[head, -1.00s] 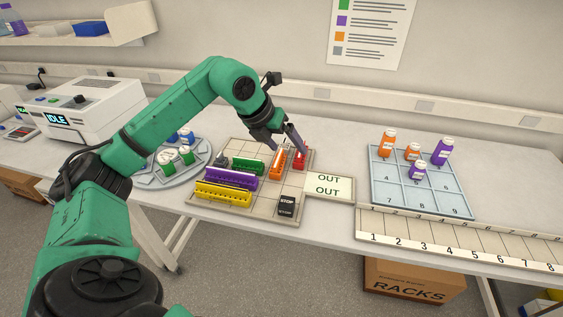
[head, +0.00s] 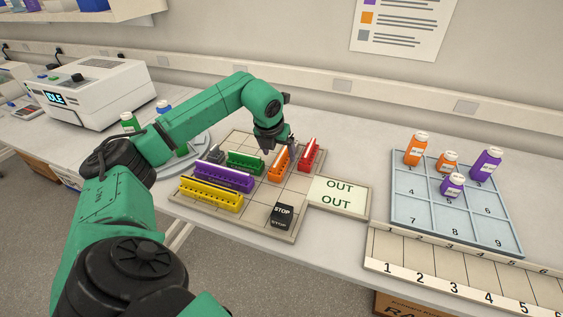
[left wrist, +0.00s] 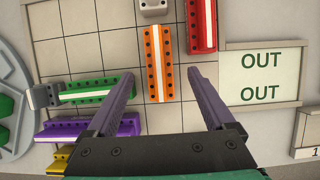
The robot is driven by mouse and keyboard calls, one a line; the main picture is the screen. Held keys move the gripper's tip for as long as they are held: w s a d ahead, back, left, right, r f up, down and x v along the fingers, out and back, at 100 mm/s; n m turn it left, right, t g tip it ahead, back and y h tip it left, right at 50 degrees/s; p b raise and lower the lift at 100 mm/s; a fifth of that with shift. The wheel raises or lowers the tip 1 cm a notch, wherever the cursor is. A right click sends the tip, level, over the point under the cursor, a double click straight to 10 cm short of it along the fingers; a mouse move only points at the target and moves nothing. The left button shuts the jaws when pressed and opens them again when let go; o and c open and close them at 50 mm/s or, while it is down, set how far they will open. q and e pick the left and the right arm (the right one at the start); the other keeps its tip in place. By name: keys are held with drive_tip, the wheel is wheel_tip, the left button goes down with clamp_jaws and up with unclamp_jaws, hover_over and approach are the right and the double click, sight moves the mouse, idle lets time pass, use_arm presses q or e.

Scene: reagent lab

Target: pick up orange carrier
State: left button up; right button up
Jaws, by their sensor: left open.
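The orange carrier (head: 279,164) stands upright on the gridded board (head: 254,205), between the green carrier (head: 245,163) and the red carrier (head: 309,155). In the left wrist view the orange carrier (left wrist: 158,64) runs lengthwise away from me, a white stripe along its top. My left gripper (head: 280,146) is above the board by the orange carrier's far end. In the left wrist view the left gripper (left wrist: 160,82) is open and empty, its fingers on either side of the carrier's near end. I cannot tell its height above the carrier. My right gripper is not in view.
A purple carrier (head: 224,176), a yellow carrier (head: 211,194) and a black STOP block (head: 282,215) share the board. The OUT plate (head: 338,194) joins its right side. A numbered tray (head: 457,222) with bottles is further right. Board squares right of the purple carrier are free.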

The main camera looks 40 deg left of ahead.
sight(280, 157)
use_arm(q)
drive_tip(key=p+x, duration=0.2)
drive_tip(key=x, duration=0.4)
drive_tip(key=shift+a, duration=0.1)
drive_tip(key=shift+f, duration=0.15)
clamp_jaws()
